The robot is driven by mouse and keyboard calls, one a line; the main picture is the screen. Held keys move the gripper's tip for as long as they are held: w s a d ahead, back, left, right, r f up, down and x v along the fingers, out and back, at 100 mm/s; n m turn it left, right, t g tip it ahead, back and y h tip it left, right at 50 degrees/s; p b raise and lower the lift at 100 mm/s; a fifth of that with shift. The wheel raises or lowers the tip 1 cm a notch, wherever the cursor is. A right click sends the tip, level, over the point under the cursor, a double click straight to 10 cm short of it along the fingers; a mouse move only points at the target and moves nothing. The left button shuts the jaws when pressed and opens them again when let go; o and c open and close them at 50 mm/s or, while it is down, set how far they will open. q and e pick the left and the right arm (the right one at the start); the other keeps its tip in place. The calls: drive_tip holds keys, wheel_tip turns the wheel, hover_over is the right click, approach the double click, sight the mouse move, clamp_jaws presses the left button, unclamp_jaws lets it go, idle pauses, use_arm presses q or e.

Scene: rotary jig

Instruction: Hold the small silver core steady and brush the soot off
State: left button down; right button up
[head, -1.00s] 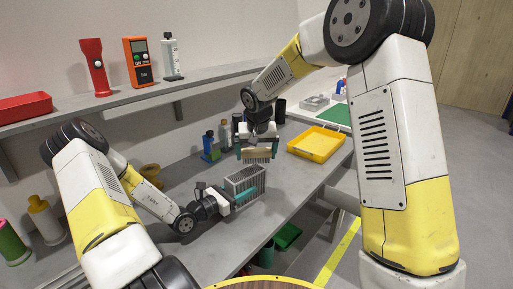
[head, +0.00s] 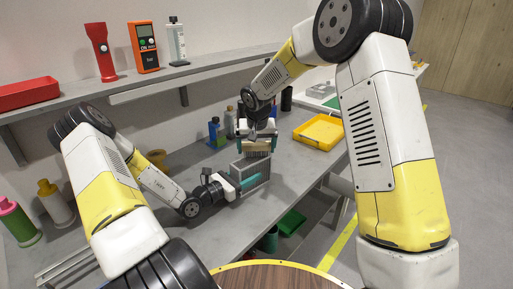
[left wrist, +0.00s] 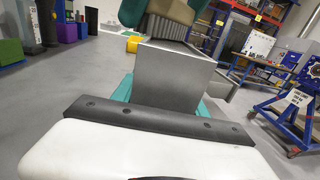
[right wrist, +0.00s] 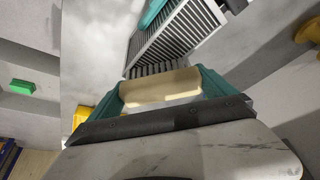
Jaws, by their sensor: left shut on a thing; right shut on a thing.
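The silver core (head: 263,168) is a small grey metal box with a finned face. My left gripper (head: 240,183) is shut on it and holds it above the bench. In the left wrist view the core (left wrist: 172,75) sits between teal fingers, its near side plain grey. My right gripper (head: 257,138) is shut on a pale block brush (head: 257,148), just above and behind the core. In the right wrist view the brush (right wrist: 160,88) is close to the edge of the finned core (right wrist: 180,38). I cannot tell whether the bristles touch it, and no soot is clearly visible.
A yellow tray (head: 318,132) lies on the bench to the right. Several bottles stand behind the grippers, including a blue one (head: 214,130). A shelf (head: 140,82) with a red flashlight (head: 100,52) and an orange meter (head: 144,46) runs above. Spools stand at left.

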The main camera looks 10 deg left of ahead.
sight(262, 146)
drive_tip(key=shift+s+d, duration=1.05)
drive_tip(key=shift+d, duration=0.1)
wheel_tip(262, 146, up, 3)
drive_tip(key=shift+w+f, duration=0.1)
wheel_tip(262, 146, up, 6)
drive_tip(key=shift+a+f, duration=0.1)
drive_tip(key=shift+f, duration=0.15)
use_arm(q)
drive_tip(key=c, duration=0.5)
unclamp_jaws()
